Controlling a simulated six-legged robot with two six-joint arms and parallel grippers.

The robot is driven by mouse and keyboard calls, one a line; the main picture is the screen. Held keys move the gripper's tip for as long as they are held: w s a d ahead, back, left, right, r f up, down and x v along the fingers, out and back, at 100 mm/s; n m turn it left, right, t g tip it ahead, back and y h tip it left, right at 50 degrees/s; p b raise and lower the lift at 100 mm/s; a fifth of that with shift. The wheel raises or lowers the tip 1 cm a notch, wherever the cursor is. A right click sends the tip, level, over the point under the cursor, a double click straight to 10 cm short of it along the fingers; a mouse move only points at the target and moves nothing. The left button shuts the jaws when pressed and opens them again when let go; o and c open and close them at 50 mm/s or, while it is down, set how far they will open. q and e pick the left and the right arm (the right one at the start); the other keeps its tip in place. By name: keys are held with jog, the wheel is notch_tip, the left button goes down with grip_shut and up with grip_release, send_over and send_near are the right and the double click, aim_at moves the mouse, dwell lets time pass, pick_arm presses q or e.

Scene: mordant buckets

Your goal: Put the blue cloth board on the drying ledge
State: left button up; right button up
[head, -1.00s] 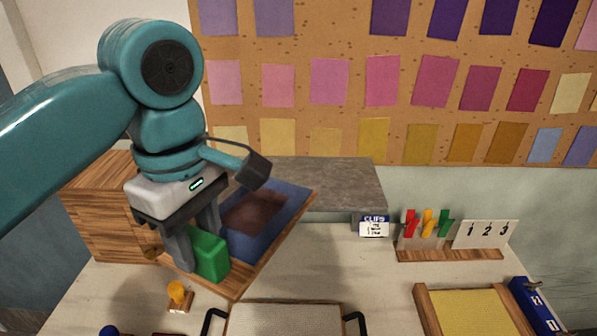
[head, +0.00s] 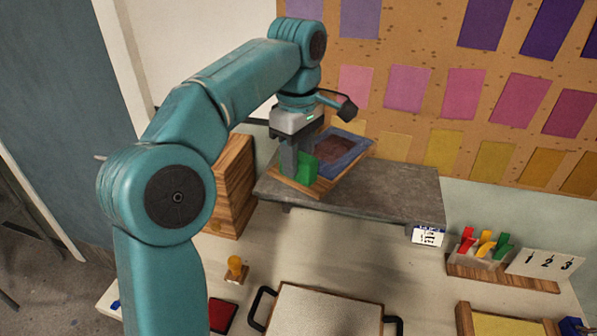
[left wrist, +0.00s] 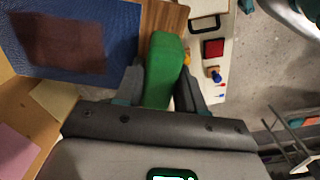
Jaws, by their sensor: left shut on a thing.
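The blue cloth board (head: 342,150) is a wooden board with blue cloth, a dark brown patch and a green grip (head: 306,168) at its near end. It also shows in the left wrist view (left wrist: 118,25). My left gripper (head: 294,172) is shut on the green grip, which sits between its fingers in the left wrist view (left wrist: 162,85). The drying ledge (head: 400,192) is a grey slab below the pinned colour samples. The board is over the ledge's left part; I cannot tell whether it touches. My right gripper is not in view.
A wooden box (head: 235,185) stands left of the ledge. A clips sign (head: 428,236) hangs at its front right. A rack of coloured clips (head: 482,245) and a number card (head: 545,264) stand farther right. The ledge's right part is clear.

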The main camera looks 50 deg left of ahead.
aim_at(297, 179)
pick_arm(q)
notch_tip(297, 179, down, 2)
jog(key=shift+s+a, duration=0.1)
jog(key=shift+s+f, duration=0.45)
jog(key=shift+f, duration=0.05)
jog(key=f, duration=0.1)
jog(key=w+f, duration=0.1)
jog(key=f, duration=0.1)
jog(key=shift+f, duration=0.1)
jog(key=shift+w+f, duration=0.1)
jog(key=shift+f, duration=0.05)
jog(key=shift+s, duration=0.35)
jog(key=o, duration=0.8)
jog(key=shift+w+f, duration=0.15)
jog(key=shift+c, duration=0.2)
jog(key=o, duration=0.4)
jog(key=shift+w, duration=0.15)
jog(key=shift+s, duration=0.25)
jog(key=shift+r, duration=0.4)
jog(key=shift+w+r, duration=0.2)
jog(key=shift+r, duration=0.15)
notch_tip(297, 179, up, 11)
jog(key=p, duration=0.2)
jog(key=shift+f+p, duration=0.15)
jog(key=shift+p, duration=0.15)
jog(key=shift+s, duration=0.15)
